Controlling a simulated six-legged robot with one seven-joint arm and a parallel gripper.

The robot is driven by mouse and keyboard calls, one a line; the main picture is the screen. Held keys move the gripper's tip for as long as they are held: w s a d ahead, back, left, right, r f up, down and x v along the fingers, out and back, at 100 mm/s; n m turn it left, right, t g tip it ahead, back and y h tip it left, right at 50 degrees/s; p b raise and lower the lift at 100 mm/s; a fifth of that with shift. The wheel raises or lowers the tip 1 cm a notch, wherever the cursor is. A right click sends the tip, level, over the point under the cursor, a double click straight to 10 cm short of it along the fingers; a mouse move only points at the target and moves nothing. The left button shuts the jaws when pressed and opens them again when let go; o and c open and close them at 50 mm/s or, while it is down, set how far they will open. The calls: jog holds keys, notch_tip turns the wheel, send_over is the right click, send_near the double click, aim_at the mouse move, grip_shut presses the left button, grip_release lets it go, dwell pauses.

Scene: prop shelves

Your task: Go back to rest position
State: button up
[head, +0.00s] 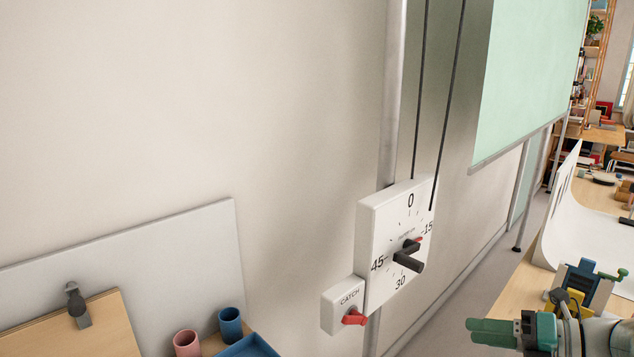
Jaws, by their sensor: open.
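My gripper (493,333) shows at the bottom right, its green fingers pointing left. It is open, with nothing seen between the fingers. It is in front of the wooden table and to the right of a white dial box (397,243). The dial box is marked 0, 15, 30 and 45 and has a dark handle (408,262) and a small red pointer. A smaller white box labelled CATCH (343,303), with a red lever (354,318), adjoins its lower left. My gripper is apart from both.
A blue-green vise (583,284) stands on the wooden table (522,293) close behind my gripper. A pink cup (187,343), a blue cup (230,323) and a blue tray (246,346) are at the lower left. A pale green board (528,75) hangs at the upper right.

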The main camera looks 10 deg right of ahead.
jog(key=s+a+m+g+h, duration=0.1)
jog(key=a+m+h, duration=0.3)
jog(key=m, duration=0.7)
jog(key=s+a+f+m+g+h, duration=0.1)
jog(key=s+a+m+h, duration=0.2)
jog(key=a+m, duration=0.5)
jog(key=s+a+f+m+g+h, duration=0.1)
jog(key=s+a+m+h, duration=0.3)
jog(key=m, duration=1.1)
jog(key=shift+s+a+h, duration=0.15)
jog(key=shift+a+h, duration=0.15)
jog(key=shift+a, duration=0.7)
jog(key=shift+c, duration=1)
jog(key=shift+a, duration=0.15)
